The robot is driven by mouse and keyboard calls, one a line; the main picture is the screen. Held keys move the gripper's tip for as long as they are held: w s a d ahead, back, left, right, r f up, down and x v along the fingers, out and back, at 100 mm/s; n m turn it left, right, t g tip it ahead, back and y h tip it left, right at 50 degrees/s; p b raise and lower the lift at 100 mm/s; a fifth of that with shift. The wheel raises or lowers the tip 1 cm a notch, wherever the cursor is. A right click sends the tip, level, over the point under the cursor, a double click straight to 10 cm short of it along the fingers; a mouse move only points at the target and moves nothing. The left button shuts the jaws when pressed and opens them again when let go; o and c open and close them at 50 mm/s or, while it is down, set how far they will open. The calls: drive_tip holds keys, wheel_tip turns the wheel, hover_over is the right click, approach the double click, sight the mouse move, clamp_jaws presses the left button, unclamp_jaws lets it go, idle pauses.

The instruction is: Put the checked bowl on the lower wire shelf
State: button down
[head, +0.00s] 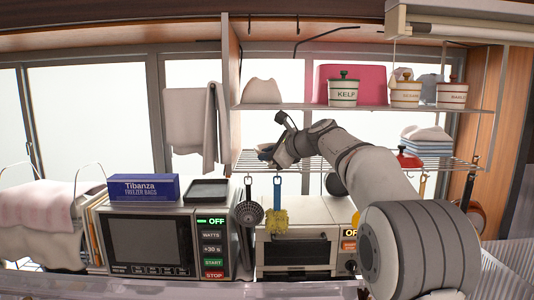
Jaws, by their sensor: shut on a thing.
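My gripper (273,153) reaches over the left part of the lower wire shelf (246,163). It is shut on a small blue and dark thing, which I take to be the checked bowl (264,154). Only a little of the bowl shows beside the gripper, and its checks are too small to make out. The bowl is close above the shelf's wires; I cannot tell whether it touches them. My arm crosses in front of the shelf's middle and hides part of it.
The upper shelf (290,107) holds several lidded pots and a pink tray (350,78). Folded cloths (426,135) and a red-lidded thing (409,159) are at the lower shelf's right. Utensils (277,215) hang below. A microwave (150,240) and toaster oven (300,245) stand underneath.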

drive_tip(key=c, duration=1.9)
unclamp_jaws()
drive_tip(key=shift+f, duration=0.15)
drive_tip(key=shift+c, duration=0.2)
drive_tip(key=o, duration=0.4)
drive_tip(key=shift+o, duration=0.2)
drive_tip(key=b+v, duration=0.3)
drive_tip(key=v, duration=0.9)
drive_tip(key=shift+s, duration=0.1)
